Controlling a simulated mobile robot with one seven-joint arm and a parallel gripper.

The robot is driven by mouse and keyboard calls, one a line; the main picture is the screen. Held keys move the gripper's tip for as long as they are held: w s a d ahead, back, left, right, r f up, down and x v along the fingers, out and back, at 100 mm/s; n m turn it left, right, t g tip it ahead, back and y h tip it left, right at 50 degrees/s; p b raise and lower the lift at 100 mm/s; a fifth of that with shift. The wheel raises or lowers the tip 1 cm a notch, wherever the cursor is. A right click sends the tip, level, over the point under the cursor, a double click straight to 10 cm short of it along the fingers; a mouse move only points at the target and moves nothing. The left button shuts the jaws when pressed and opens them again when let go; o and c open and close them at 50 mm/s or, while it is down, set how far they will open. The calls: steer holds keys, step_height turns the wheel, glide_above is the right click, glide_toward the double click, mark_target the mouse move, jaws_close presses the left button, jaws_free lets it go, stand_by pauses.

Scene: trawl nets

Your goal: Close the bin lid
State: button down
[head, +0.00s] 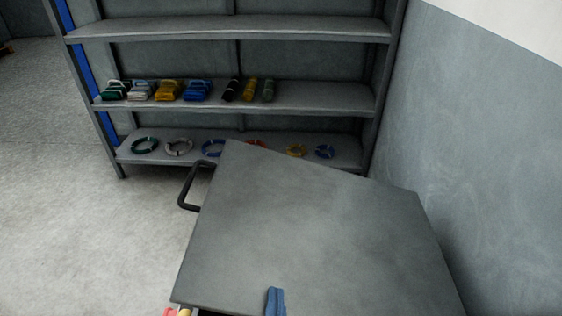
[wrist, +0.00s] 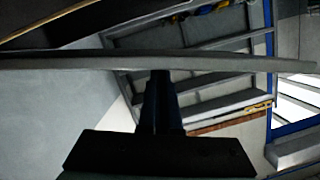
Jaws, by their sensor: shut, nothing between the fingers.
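The bin lid (head: 310,230) is a large flat grey panel in the head view, with red and yellow items (head: 178,312) showing below its lower left corner, so the bin is not fully covered there. In the wrist view a long grey edge, apparently the lid's (wrist: 90,62), crosses the picture. My gripper (wrist: 160,74) is shut and empty, its dark fingers reaching up to that edge; whether they touch it I cannot tell. A blue finger part of my gripper (head: 275,300) shows at the lid's lower edge in the head view. The bin's body is mostly hidden.
A black handle (head: 186,192) stands out at the lid's upper left. A grey shelf unit (head: 230,30) behind holds folded bundles and coiled rings. A grey wall (head: 480,150) rises close on the right. Open floor (head: 70,230) lies to the left.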

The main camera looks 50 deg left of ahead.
steer(key=shift+s+a+f+b, duration=0.15)
steer(key=shift+f+b, duration=0.2)
steer(key=shift+f, duration=0.25)
steer(key=shift+s+a+f+b, duration=0.1)
steer(key=shift+f+b, duration=0.25)
steer(key=shift+f, duration=0.25)
